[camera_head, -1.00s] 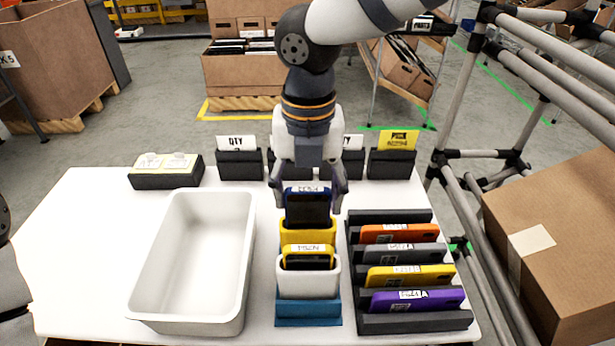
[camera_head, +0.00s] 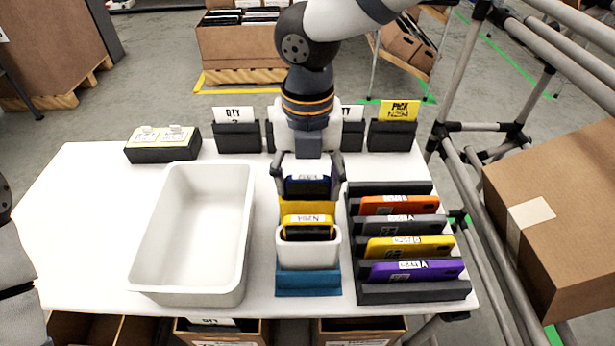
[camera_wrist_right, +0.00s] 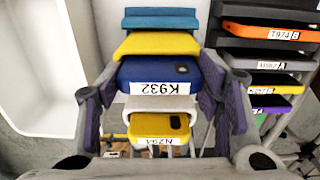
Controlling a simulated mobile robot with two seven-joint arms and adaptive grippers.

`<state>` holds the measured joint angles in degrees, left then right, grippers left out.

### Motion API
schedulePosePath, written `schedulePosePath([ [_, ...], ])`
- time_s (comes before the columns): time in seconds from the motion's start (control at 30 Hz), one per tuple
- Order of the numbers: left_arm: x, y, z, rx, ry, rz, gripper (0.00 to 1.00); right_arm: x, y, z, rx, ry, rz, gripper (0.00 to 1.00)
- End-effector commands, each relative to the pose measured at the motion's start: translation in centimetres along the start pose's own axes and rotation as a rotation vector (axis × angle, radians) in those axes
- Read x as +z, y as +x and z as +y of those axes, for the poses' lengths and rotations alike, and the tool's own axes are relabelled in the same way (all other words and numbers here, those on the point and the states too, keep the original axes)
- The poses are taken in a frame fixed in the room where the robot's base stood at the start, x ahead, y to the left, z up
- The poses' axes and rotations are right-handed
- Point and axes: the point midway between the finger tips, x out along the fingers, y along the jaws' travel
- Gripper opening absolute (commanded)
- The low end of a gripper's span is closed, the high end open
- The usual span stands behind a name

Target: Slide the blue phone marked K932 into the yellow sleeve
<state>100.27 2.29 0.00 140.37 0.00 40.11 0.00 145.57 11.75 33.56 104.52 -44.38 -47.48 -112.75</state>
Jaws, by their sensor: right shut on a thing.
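The blue phone marked K932 (camera_wrist_right: 160,87) is held upright between the fingers of my right gripper (camera_head: 308,178). In the head view the phone (camera_head: 308,187) shows only its upper part; the yellow sleeve (camera_head: 307,207) hides its lower part, which seems to be in the sleeve's mouth. How deep it sits I cannot tell. In the wrist view the yellow sleeve (camera_wrist_right: 157,43) shows just beyond the phone. A white sleeve (camera_head: 308,255) holding a yellow phone (camera_head: 308,231) stands in front, on the same teal rack (camera_head: 308,284). My left gripper is out of view.
A dark slotted rack (camera_head: 415,292) to the right holds orange, grey, yellow and purple phones. An empty white bin (camera_head: 160,270) stands to the left. Dark card holders (camera_head: 390,137) line the table's back edge.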

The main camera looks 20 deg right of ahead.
Motion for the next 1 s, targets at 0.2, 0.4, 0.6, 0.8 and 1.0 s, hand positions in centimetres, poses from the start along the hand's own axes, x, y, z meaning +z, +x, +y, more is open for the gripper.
schedulePosePath([
  [0.2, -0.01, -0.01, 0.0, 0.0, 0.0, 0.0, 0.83, 0.02, 0.02, 0.01, 0.0, 0.0, -0.001, 0.35],
  [0.4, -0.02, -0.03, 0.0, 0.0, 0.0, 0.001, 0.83, 0.02, 0.26, 0.0, 0.0, 0.0, -0.001, 0.35],
  [0.6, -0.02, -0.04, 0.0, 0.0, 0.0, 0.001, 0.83, 0.02, 0.5, 0.0, 0.0, 0.0, -0.001, 0.35],
  [0.8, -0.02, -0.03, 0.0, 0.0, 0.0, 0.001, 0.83, 0.03, 0.54, 0.01, 0.001, 0.0, -0.001, 0.35],
  [1.0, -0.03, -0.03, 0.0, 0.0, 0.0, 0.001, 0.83, 0.02, 0.54, 0.01, 0.001, 0.0, -0.001, 0.35],
])
